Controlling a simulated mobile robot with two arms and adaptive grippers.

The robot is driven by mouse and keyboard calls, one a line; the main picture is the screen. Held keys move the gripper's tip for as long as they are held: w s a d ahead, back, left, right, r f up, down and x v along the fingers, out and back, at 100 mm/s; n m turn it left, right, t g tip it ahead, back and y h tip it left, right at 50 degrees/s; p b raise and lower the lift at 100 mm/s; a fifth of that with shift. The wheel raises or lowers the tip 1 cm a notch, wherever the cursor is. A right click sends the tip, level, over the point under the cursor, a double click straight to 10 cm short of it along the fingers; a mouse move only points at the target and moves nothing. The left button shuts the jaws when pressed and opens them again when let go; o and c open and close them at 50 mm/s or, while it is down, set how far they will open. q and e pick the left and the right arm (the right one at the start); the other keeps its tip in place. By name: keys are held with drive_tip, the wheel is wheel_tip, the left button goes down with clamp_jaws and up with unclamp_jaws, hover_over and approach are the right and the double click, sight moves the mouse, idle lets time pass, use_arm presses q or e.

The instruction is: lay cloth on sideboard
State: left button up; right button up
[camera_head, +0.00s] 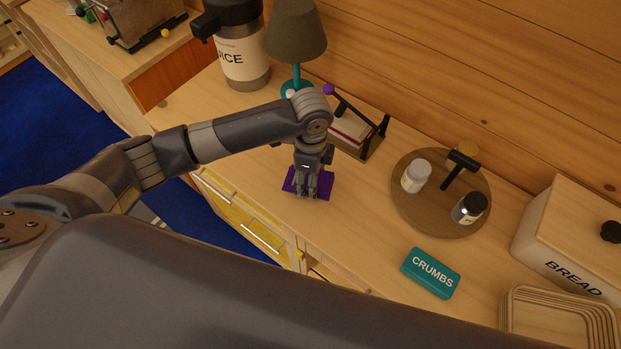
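A small purple cloth (322,186) lies on the light wood sideboard (345,222), near its front edge. My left gripper (306,196) points down right over the cloth and covers its middle. The fingertips are at or just above the cloth; I cannot tell whether they touch it or pinch it. The fingers are small here, and their opening is not clear. My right gripper is not in view.
Behind the gripper stand a juice dispenser (241,58), a lamp (297,32) and a napkin holder (352,133). To the right are a round tray (427,220) with shakers, a teal crumbs box (431,272), a bread box (569,245) and stacked trays (556,295).

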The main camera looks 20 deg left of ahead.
use_arm(q)
drive_tip(key=shift+f, duration=1.2)
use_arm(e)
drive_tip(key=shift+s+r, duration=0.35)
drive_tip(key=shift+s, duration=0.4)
use_arm(q)
drive_tip(key=o, duration=0.8)
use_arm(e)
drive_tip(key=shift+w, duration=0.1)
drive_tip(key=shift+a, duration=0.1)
use_arm(q)
drive_tip(key=shift+r, duration=0.25)
wheel_tip(320, 180, up, 12)
drive_tip(key=shift+f+b, duration=0.1)
drive_tip(key=shift+b, duration=1.05)
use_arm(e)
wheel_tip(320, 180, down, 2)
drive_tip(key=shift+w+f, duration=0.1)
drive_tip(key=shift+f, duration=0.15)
